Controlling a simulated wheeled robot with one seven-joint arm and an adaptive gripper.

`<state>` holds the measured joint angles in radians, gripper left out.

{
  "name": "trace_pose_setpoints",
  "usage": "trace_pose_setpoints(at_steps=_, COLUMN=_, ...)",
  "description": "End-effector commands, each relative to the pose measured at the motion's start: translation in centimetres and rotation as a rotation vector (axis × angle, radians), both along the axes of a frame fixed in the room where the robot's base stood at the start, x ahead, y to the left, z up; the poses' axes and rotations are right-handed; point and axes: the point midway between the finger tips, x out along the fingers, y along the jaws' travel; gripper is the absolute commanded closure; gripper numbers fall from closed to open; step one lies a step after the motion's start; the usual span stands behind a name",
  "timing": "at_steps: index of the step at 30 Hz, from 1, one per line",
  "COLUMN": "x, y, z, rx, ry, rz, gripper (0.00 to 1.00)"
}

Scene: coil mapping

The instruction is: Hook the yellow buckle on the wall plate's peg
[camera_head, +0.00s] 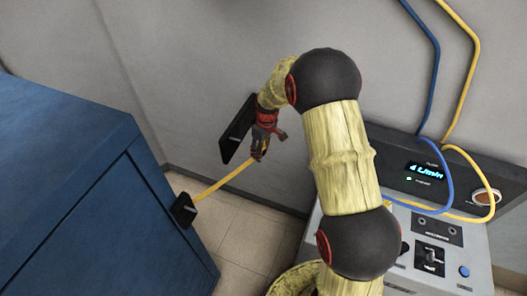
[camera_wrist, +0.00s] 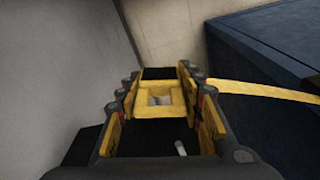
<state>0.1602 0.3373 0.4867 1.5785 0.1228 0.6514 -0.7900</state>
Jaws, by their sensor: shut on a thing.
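The yellow buckle (camera_wrist: 148,98) is a frame with a square opening, gripped between the two fingers of my gripper (camera_wrist: 162,100) in the wrist view. Its yellow strap (camera_wrist: 262,91) runs right from it. In the head view my gripper (camera_head: 262,150) is at the black wall plate (camera_head: 232,143), partly covering it; the buckle is mostly hidden there. The wall plate also shows in the wrist view (camera_wrist: 86,146), dark beside and between the fingers. A short pale peg (camera_wrist: 181,148) shows below the buckle in that picture, apart from its opening.
The strap (camera_head: 225,180) leads to a black anchor (camera_head: 183,210) on the blue cabinet (camera_head: 75,190) at left. A grey machine (camera_head: 437,252) with blue and yellow hoses stands at right. Tiled floor (camera_head: 235,232) shows between them.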

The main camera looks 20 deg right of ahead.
Motion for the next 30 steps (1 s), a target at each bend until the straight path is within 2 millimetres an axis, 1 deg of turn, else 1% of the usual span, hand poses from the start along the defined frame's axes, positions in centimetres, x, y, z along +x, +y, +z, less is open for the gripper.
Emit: trace_pose_setpoints(at_steps=30, x=4.6, y=4.6, z=-0.1, rx=0.000, ry=0.000, rz=0.000, gripper=0.88)
